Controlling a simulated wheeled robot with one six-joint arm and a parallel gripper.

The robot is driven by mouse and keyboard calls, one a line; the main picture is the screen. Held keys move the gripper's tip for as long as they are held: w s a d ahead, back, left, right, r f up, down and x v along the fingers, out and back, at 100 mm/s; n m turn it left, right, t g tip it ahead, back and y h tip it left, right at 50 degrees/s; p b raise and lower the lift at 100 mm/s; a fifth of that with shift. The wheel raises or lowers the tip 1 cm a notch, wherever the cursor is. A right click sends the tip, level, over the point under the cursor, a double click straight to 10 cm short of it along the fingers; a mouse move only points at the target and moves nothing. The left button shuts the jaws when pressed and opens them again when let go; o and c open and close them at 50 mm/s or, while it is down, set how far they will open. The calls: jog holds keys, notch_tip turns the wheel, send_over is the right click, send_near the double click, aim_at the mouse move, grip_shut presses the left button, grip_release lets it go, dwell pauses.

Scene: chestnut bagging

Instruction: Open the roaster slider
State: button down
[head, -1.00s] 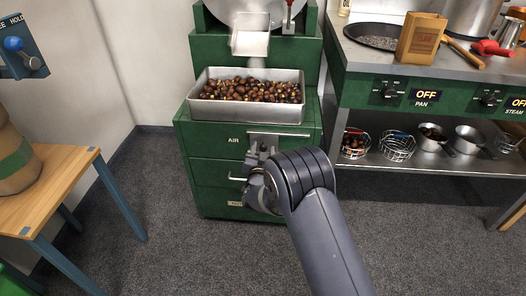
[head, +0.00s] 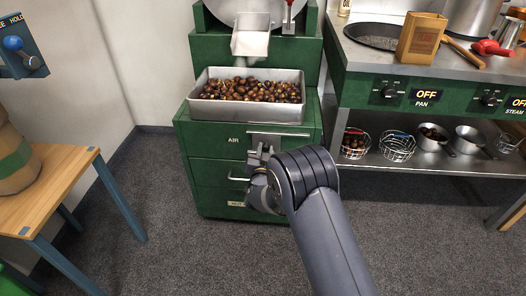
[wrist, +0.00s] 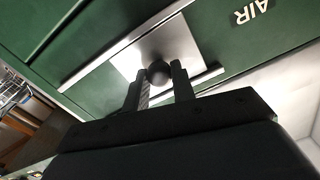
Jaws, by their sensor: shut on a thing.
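The roaster slider is a metal plate (wrist: 178,45) in a rail on the green roaster front, next to the AIR label. A dark round knob (wrist: 158,72) stands out from the plate in the wrist view. My gripper (wrist: 161,80) is shut on this knob, one finger on each side. In the head view my gripper (head: 260,152) is at the left part of the slider rail (head: 285,134), and it hides the knob and part of the plate. How far the slider stands open I cannot tell.
A metal tray of chestnuts (head: 208,110) sits on the roaster above the slider. A drawer handle (head: 236,179) is just below left of my gripper. A wooden table (head: 55,180) stands at left, and a steel counter (head: 400,62) at right. The floor between is clear.

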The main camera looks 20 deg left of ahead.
jog(key=d, duration=0.2)
jog(key=w+d+b, duration=0.1)
jog(key=d, duration=0.2)
jog(key=w+d+b, duration=0.1)
jog(key=d, duration=0.1)
jog(key=shift+d, duration=0.3)
jog(key=c, duration=1.2)
grip_release()
jog(key=shift+s, duration=0.15)
jog(key=p+v, duration=0.1)
jog(key=v, duration=0.9)
jog(key=shift+s+p, duration=0.3)
jog(key=shift+p, duration=0.1)
